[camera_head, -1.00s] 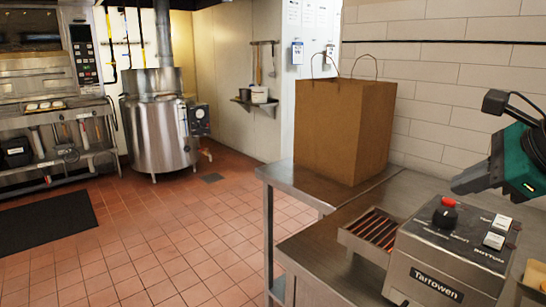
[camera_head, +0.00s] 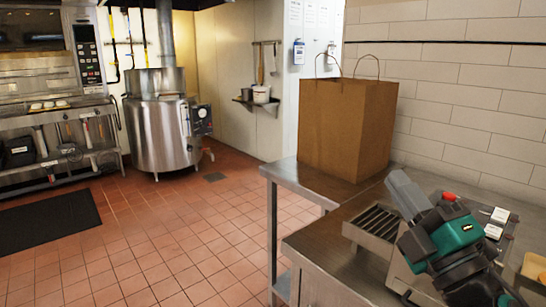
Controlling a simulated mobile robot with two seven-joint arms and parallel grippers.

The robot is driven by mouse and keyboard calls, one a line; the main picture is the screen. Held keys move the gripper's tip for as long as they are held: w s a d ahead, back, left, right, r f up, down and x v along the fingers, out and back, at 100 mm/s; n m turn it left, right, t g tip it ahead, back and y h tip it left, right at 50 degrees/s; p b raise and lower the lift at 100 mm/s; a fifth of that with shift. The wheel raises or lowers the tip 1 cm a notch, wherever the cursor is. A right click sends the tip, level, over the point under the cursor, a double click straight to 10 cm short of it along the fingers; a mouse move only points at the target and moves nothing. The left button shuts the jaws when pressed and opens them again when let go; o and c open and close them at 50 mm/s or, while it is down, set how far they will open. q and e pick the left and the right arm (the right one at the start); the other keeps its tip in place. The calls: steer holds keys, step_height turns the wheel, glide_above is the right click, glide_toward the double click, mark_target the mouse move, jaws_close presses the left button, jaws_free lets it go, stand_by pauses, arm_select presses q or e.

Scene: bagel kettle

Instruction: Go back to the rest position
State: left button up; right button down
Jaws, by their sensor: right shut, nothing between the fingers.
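My right gripper (camera_head: 402,187) comes in from the lower right, a teal and dark grey body with light grey fingers. The fingers are together with nothing between them, pointing up and left. The gripper is in front of the toaster (camera_head: 500,217) and hides much of it, including its name plate. The toaster's red knob and white switches still show beside the gripper. My left gripper is not in view.
A brown paper bag (camera_head: 345,125) stands on the steel counter (camera_head: 335,250) behind the gripper. The toaster's slotted tray (camera_head: 378,222) is left of it. A steel kettle (camera_head: 160,125) stands across the open tiled floor (camera_head: 150,240).

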steer(key=s+d+f+m+g+h, duration=0.2)
steer(key=f+m+g+h, duration=0.1)
steer(key=f+m, duration=0.2)
steer(key=s+d+f+m+g+h, duration=0.1)
steer(key=d+f+m+g+h, duration=0.1)
steer(key=f+m, duration=0.3)
steer(key=s+d+f+m+g+h, duration=0.2)
steer(key=f+m+g+h, duration=0.2)
steer(key=f, duration=0.7)
steer(key=shift+s+f+m+h, duration=0.35)
steer(key=shift+m+h, duration=0.15)
steer(key=shift+m, duration=0.4)
steer(key=s+a+f+m+g+y, duration=0.1)
steer(key=s+a+f+m+g, duration=0.1)
steer(key=s+f+g, duration=0.55)
steer(key=s+a+f+m+g+y, duration=0.15)
steer(key=s+f, duration=0.35)
steer(key=s, duration=0.5)
steer(key=w+a+f+t+y, duration=0.1)
steer(key=w+a+f+t, duration=0.2)
steer(key=w+f+t, duration=0.3)
steer(key=shift+w+a+f+t, duration=0.2)
steer(key=shift+w+f+t, duration=0.1)
steer(key=shift+w+f, duration=1)
steer(key=shift+s+f+y, duration=0.25)
